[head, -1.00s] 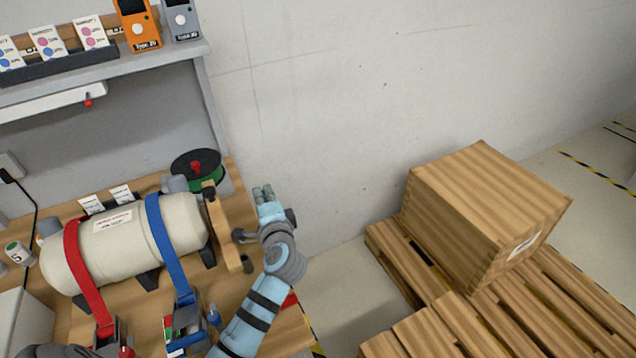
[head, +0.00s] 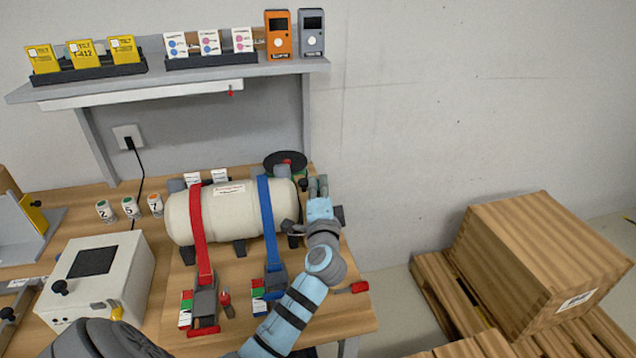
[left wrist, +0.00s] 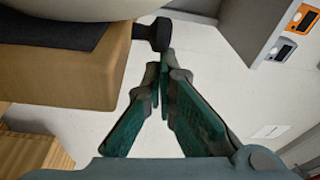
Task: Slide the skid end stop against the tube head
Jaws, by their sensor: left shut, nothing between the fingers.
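The cream tube (head: 225,212) lies on the bench under a red strap (head: 199,225) and a blue strap (head: 269,220). Its right-hand head is partly covered by my arm. My left gripper (head: 318,186) is just right of that head, shut and empty. There the gripper's teal fingers (left wrist: 165,62) meet at the tips, close to the knob; contact cannot be told. In the head view my arm hides most of the end stop.
Strap ratchets (head: 205,300) stand in front of the tube. A green-black spool (head: 287,163) is behind its right end. A red-handled tool (head: 352,288) lies near the bench's right edge. A white box (head: 95,280) stands left.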

